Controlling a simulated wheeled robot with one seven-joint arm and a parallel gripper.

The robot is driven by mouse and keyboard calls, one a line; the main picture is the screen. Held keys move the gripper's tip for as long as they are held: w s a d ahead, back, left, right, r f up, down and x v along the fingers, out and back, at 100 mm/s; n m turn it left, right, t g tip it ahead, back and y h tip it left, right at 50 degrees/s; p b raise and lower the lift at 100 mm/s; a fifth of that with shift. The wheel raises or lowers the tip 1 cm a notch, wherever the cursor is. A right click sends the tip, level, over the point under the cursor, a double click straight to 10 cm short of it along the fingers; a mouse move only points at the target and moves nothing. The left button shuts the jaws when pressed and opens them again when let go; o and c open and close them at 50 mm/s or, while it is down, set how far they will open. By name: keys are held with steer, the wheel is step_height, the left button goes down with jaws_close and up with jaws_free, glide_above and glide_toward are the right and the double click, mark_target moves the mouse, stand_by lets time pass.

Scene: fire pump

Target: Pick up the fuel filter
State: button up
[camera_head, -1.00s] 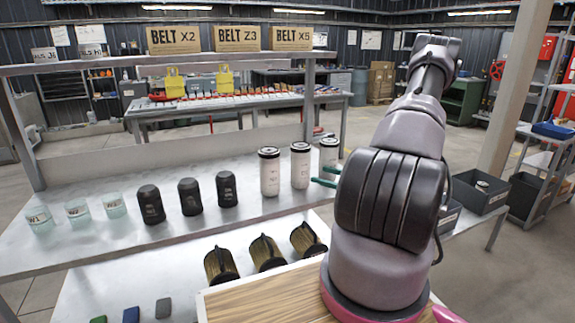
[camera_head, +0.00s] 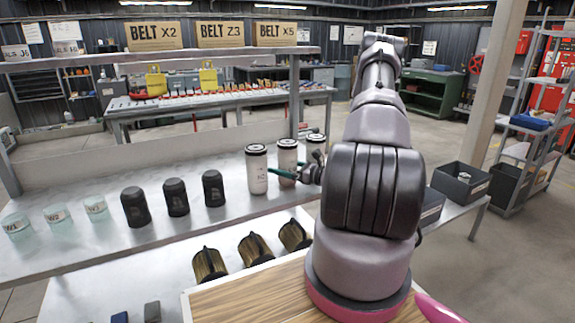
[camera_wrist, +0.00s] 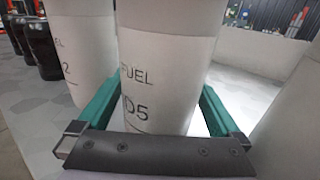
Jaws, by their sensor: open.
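Three white fuel filters with black tops stand in a row on the metal bench: a left one (camera_head: 257,172), a middle one (camera_head: 287,153) and a right one (camera_head: 316,144). My gripper (camera_head: 284,170) is open, with green fingers low around the middle filter. In the wrist view, the middle filter, marked FUEL and D5 (camera_wrist: 160,75), stands upright between the fingers (camera_wrist: 157,92). Small gaps seem to show, though contact is hard to tell. The left filter (camera_wrist: 78,50) stands close outside the left finger. The right filter (camera_wrist: 290,120) shows at the right edge.
Black filters (camera_head: 176,198) and clear cups (camera_head: 58,219) stand farther left on the bench (camera_head: 110,255). Several pleated filters (camera_head: 256,250) lie on the lower front surface. Dark bins (camera_head: 460,184) sit to the right. A shelf with BELT boxes (camera_head: 220,34) runs above the bench.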

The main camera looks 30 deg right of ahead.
steer(key=shift+w+a, duration=0.15)
steer(key=shift+w, duration=0.05)
jaws_close()
steer(key=shift+r, duration=0.1)
